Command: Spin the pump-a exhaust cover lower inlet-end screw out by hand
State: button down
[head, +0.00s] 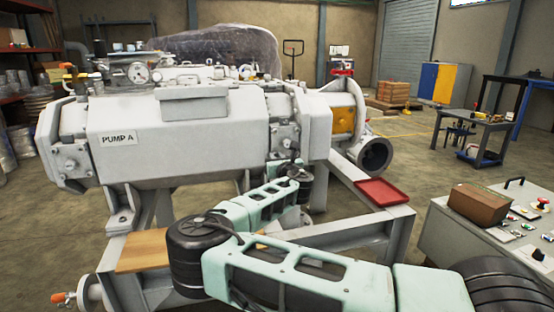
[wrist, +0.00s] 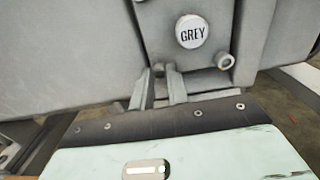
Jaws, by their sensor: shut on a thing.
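Pump A (head: 185,130) is the pale grey machine, with its name plate on its side. A grey plate (head: 284,134) with several screws sits at its right end. The screw is mostly hidden between the fingertips. In the head view my wrist hides the fingers and screw.
A red tray (head: 382,192) sits on the grey frame (head: 330,236), right of my gripper. A wooden board (head: 142,250) lies at the frame's left. A control desk (head: 470,235) with a brown box (head: 478,204) stands at right.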

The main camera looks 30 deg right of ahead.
dwell(0.3)
jog(key=c, duration=1.3)
grip_release()
jog(key=shift+c, duration=0.2)
jog(key=p+v, duration=0.3)
jog(key=v, duration=1.4)
jog(key=shift+s+p, duration=0.25)
jog(key=shift+p, duration=0.05)
